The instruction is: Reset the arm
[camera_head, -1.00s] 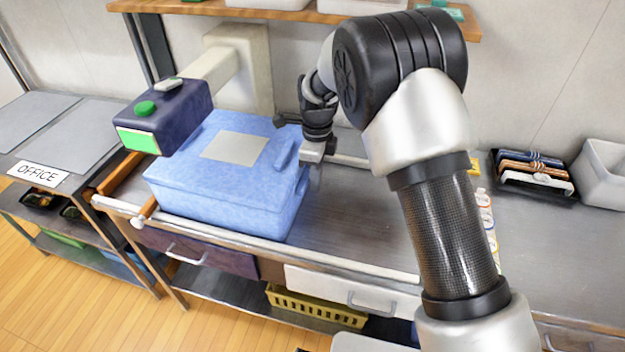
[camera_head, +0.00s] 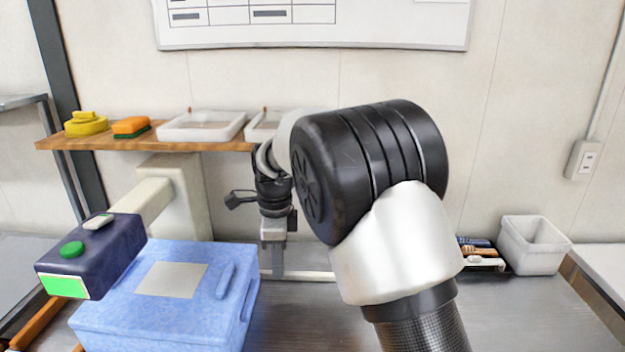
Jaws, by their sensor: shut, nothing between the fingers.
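My gripper (camera_head: 277,270) hangs pointing down at the end of my arm, just right of the blue box's back right corner. Its fingers look closed together with nothing between them. The blue box (camera_head: 205,318) has a pale label on its lid and a raised handle on the right. Whether the gripper touches the box cannot be told. My arm's large black joint and white link cover the middle of the view and hide part of the counter and shelf.
A dark machine head (camera_head: 92,255) with a green button overhangs the box's left side. A wooden shelf (camera_head: 150,144) holds white trays (camera_head: 200,127), a sponge (camera_head: 131,126) and a yellow item (camera_head: 86,124). A grey bin (camera_head: 533,246) stands right, beside a black rack (camera_head: 484,262).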

